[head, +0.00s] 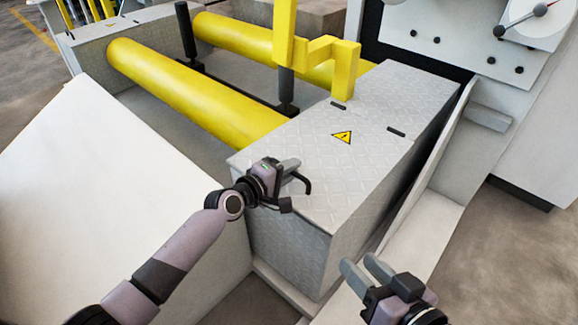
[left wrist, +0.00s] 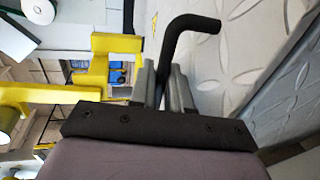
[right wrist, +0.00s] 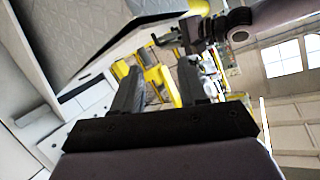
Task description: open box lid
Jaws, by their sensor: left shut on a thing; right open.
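The box is the long grey diamond-plate housing (head: 320,241). Its lid (head: 345,180) carries a yellow warning triangle (head: 343,137) and appears closed. A black bent handle (head: 305,183) stands at the lid's near left end. My left gripper (head: 290,170) is shut on this handle. In the left wrist view the black handle (left wrist: 190,25) runs between the two grey fingers, with the diamond-plate surface (left wrist: 235,60) beside it. My right gripper (head: 365,268) is open and empty, in front of the box at its lower right. In the right wrist view its fingers (right wrist: 158,88) stand apart with nothing between them.
Two yellow rollers (head: 190,90) lie behind the box at the left. A yellow bracket (head: 335,65) rises at the lid's far edge. A white sloped panel (head: 85,190) stands at the left. A grey machine wall (head: 520,100) stands at the right.

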